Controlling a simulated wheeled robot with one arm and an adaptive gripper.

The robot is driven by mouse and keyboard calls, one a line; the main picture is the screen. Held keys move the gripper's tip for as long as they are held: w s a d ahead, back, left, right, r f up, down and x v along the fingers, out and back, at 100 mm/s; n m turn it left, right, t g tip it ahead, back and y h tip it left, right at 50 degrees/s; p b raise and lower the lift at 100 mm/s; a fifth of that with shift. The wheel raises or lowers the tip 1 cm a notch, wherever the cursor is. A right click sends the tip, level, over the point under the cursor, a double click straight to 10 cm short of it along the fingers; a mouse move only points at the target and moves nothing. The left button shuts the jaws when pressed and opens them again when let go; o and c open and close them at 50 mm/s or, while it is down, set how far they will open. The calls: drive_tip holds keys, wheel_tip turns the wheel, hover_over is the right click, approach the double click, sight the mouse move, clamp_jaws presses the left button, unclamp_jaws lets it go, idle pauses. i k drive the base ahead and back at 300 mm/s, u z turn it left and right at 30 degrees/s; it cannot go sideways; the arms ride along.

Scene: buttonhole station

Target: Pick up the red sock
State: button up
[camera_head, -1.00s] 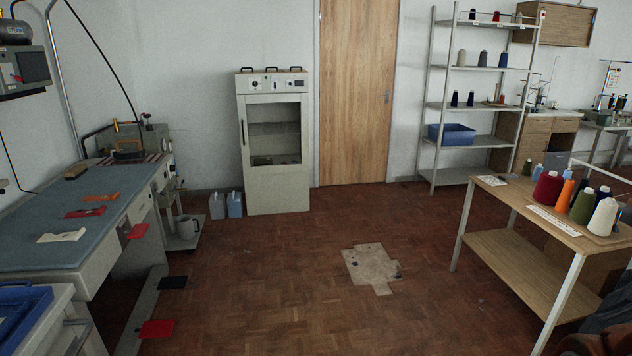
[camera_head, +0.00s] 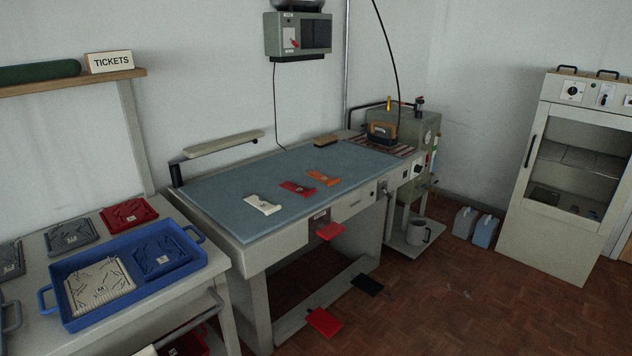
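A small flat red piece with a pale label, which looks like the red sock (camera_head: 294,187), lies on the blue-grey top of the pressing table (camera_head: 225,205). It lies between a similar cream piece (camera_head: 262,205) on its left and an orange piece (camera_head: 324,178) on its right. My gripper is not in view.
A blue tray (camera_head: 58,273) holding a cream and a blue folded item stands on a pale table at left. A brush (camera_head: 325,140) and an iron (camera_head: 380,134) are at the back. Red pedals (camera_head: 323,322) sit below the table's front.

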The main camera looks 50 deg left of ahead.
sight(294, 187)
drive_tip(key=u, duration=0.45)
drive_tip(key=i, duration=1.5)
drive_tip(key=u, duration=1.9)
drive_tip(key=i, duration=0.85)
drive_tip(key=u, duration=0.95)
drive_tip(key=i, duration=0.2)
drive_tip(key=u, duration=0.15)
